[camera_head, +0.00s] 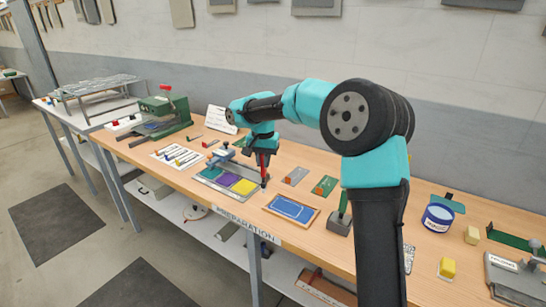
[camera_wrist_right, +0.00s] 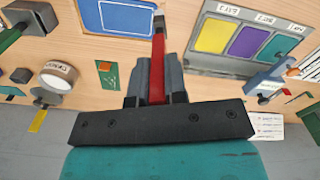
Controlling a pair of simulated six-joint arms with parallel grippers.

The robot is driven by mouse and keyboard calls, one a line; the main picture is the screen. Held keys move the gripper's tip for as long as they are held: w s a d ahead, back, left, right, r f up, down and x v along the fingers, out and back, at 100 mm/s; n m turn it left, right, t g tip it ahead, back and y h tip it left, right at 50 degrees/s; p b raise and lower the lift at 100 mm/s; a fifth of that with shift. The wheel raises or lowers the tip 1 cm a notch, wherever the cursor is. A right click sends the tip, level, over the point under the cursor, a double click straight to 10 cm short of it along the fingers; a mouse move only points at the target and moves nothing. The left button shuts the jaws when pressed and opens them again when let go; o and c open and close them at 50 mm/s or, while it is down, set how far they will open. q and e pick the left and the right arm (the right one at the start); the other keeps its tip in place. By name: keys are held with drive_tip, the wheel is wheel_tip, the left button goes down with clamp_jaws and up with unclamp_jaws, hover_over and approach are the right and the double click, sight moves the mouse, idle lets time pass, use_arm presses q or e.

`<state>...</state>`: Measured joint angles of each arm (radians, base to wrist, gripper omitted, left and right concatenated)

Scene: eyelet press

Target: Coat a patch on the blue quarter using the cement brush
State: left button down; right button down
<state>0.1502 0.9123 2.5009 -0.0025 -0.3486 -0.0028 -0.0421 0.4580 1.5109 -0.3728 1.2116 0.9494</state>
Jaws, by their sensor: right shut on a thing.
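My right gripper (camera_head: 263,152) is shut on the red handle of the brush (camera_head: 263,166), which points down near the right end of the tray with coloured panels. In the right wrist view, the red handle (camera_wrist_right: 157,70) runs between the gripper's grey fingers (camera_wrist_right: 158,80). I cannot tell how high the brush tip is. The blue quarter (camera_head: 292,208) lies flat on a wooden-edged board, with a white outline on it, to the right of the brush. It also shows at the top of the wrist view (camera_wrist_right: 128,16). My left gripper is not in view.
A tray (camera_head: 206,180) holds green, purple and yellow panels. A blue-and-white cement tub (camera_head: 438,217) stands at the right. A green card (camera_head: 325,185) and grey plate (camera_head: 296,175) lie behind the blue quarter. A green press (camera_head: 165,113) stands at the far left.

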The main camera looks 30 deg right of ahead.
drive_tip(key=d, duration=0.1)
drive_tip(key=d+m, duration=0.2)
drive_tip(key=d, duration=0.1)
drive_tip(key=shift+w+d, duration=0.1)
drive_tip(key=shift+w, duration=0.3)
